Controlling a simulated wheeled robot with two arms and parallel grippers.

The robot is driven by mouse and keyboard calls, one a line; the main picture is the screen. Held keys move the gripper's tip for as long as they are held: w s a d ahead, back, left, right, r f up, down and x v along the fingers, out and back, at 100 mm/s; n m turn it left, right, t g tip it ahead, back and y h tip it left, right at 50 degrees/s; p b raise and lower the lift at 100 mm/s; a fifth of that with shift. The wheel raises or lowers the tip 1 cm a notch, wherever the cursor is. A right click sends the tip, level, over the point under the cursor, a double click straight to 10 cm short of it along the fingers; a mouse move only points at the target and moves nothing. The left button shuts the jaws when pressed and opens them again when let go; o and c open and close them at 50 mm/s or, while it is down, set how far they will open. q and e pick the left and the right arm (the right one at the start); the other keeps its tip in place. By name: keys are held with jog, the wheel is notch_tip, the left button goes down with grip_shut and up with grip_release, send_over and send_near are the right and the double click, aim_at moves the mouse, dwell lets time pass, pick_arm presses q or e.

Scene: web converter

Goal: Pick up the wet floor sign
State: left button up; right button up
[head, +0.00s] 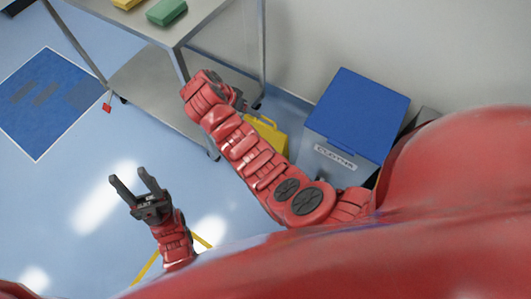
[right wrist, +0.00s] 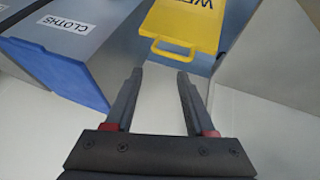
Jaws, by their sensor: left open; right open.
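The yellow wet floor sign (head: 267,136) stands on the floor between the table and the blue-lidded bin, partly hidden by my right arm in the head view. In the right wrist view the sign (right wrist: 190,22) shows part of its lettering and a loop handle at its near edge. My right gripper (right wrist: 160,74) is open and empty, its fingertips just short of the handle and apart from it. In the head view the right gripper is mostly hidden behind its wrist. My left gripper (head: 134,186) is open and empty over the floor, away from the sign.
The grey bin labelled CLOTHS with a blue lid (head: 358,110) stands right of the sign, against the wall. A metal table (head: 200,14) with a lower shelf stands at the upper left, holding a green block (head: 166,12). The left floor is open, with a blue mat (head: 42,108).

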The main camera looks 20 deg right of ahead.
jog(key=b+x, duration=0.3)
jog(key=x, duration=0.2)
jog(key=b+x, duration=0.3)
jog(key=x, duration=0.3)
jog(key=s+b+x, duration=0.1)
jog(key=b+x, duration=0.2)
jog(key=x, duration=0.3)
jog(key=shift+d+f, duration=0.15)
jog(key=shift+f, duration=0.05)
grip_shut()
dwell(0.8)
